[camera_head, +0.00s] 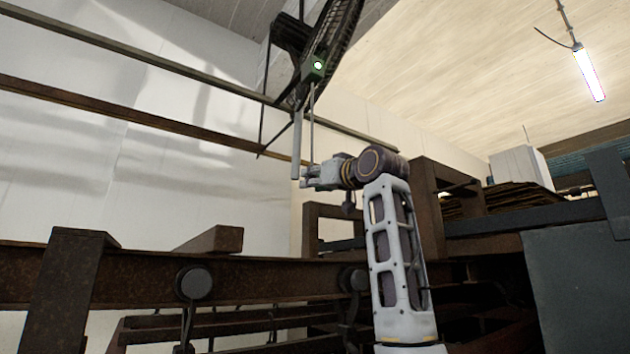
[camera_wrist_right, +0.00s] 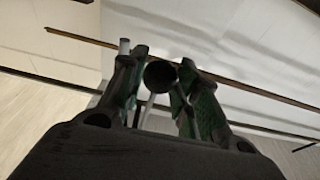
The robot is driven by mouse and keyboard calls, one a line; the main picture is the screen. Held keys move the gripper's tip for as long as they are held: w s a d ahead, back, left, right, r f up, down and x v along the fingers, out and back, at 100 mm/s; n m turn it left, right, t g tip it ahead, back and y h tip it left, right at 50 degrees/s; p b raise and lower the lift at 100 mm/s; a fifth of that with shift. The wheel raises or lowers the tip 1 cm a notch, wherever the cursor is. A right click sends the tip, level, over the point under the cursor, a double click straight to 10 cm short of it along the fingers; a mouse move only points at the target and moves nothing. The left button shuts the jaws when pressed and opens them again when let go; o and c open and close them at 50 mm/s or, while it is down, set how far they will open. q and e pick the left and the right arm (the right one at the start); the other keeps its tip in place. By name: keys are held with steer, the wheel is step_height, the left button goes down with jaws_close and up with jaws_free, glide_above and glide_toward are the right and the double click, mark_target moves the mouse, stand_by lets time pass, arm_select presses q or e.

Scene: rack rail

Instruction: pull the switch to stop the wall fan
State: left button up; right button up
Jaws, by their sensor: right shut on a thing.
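The dark wall fan (camera_head: 330,45) hangs high at the top centre in the head view. A small box with a green light (camera_head: 317,68) sits at its lower side. A thin pull rod, the switch (camera_head: 311,115), hangs from this box down to my right gripper (camera_head: 308,176). In the wrist view, my right gripper (camera_wrist_right: 160,90) has its fingers closed around a dark round end of the pull switch (camera_wrist_right: 160,75). A pale rod shows between the fingers below it. The fingers hide part of the grip. My left gripper is not in view.
A pale vertical bar (camera_head: 297,145) hangs just left of the pull rod. Rusty rails (camera_head: 150,126) run along the white wall. A rusty beam frame (camera_head: 140,275) stands below, and a grey panel (camera_head: 580,285) is at right. A lamp (camera_head: 589,75) hangs from the ceiling.

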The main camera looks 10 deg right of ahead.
steer(key=shift+f, duration=0.45)
steer(key=shift+r, duration=0.3)
steer(key=shift+r+p, duration=0.6)
steer(key=shift+r, duration=0.2)
steer(key=o, duration=1.1)
steer(key=shift+v, duration=6)
